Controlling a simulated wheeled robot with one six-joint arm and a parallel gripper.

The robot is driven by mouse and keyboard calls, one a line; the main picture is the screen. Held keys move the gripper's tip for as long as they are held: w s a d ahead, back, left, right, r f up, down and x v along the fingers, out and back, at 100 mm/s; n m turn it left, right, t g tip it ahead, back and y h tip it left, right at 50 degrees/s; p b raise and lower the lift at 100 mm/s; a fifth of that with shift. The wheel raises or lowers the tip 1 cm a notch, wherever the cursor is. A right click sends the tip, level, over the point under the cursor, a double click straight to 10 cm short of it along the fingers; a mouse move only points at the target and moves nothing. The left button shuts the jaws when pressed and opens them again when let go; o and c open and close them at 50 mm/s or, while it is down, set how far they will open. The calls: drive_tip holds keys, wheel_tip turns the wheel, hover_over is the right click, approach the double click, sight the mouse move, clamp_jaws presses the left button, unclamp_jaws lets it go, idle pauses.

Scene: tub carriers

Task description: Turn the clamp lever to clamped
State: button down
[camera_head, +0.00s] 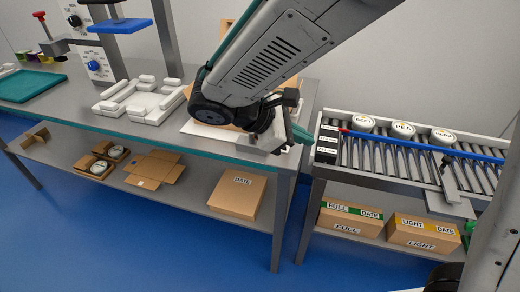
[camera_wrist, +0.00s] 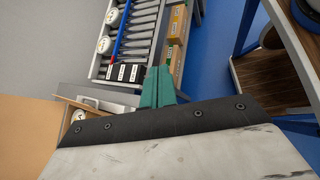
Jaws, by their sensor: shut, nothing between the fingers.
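A lever with a red grip (camera_head: 39,15) stands at the far left back of the workbench, on a grey metal mount; it looks like the clamp lever. Its stem leans slightly, and I cannot read any clamped mark beside it. My gripper (camera_head: 300,133) is far to the right of it, over the bench's right end by the roller conveyor. In the wrist view the teal fingers (camera_wrist: 158,88) are together with nothing between them. The lever does not show in the wrist view. My arm hides part of the bench's right end.
The bench carries a press with a blue plate (camera_head: 118,26), a blue dial (camera_head: 95,66), white blocks (camera_head: 140,102) and a teal tray (camera_head: 30,84). The roller conveyor (camera_head: 400,160) holds round tubs and a blue bar. Boxes (camera_head: 237,195) sit on the lower shelf.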

drive_tip(key=a+f+n+t+h, duration=0.1)
drive_tip(key=a+f+n+t, duration=0.35)
drive_tip(key=a, duration=0.45)
drive_tip(key=a+f+n+t, duration=0.4)
drive_tip(key=a+f+n, duration=0.1)
drive_tip(key=a, duration=0.4)
drive_tip(key=x, duration=1.3)
drive_tip(key=shift+w, duration=0.4)
drive_tip(key=shift+n, duration=0.25)
